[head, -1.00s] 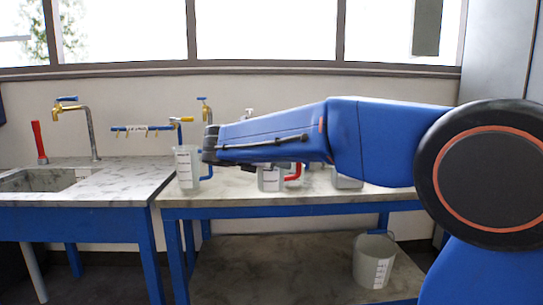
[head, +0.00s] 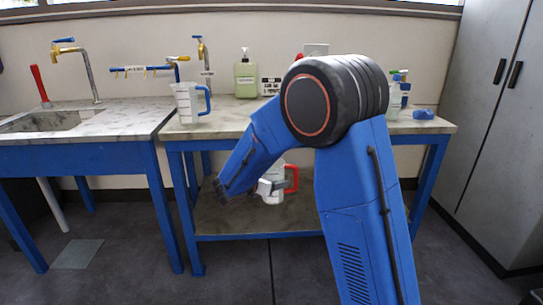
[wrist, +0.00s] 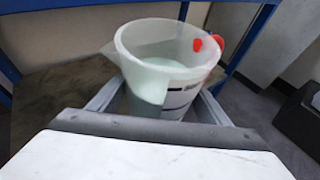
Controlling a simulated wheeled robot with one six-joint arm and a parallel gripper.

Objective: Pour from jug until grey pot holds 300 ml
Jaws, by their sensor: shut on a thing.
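The jug (head: 272,190) is translucent white with a red handle. My gripper (head: 266,187) is shut on it, in front of the table's lower shelf in the head view. In the wrist view the jug (wrist: 165,65) stands between the two fingers, with pale greenish liquid inside and dark marks on its wall. It looks roughly upright. I cannot make out the grey pot in either current view; my arm covers part of the table and shelf.
A blue-handled measuring jug (head: 187,104) stands on the table's left end. A green pump bottle (head: 246,76) is at the back. A sink (head: 40,122) is at left and a grey cabinet (head: 493,130) at right. The lower shelf's left part (head: 225,222) looks clear.

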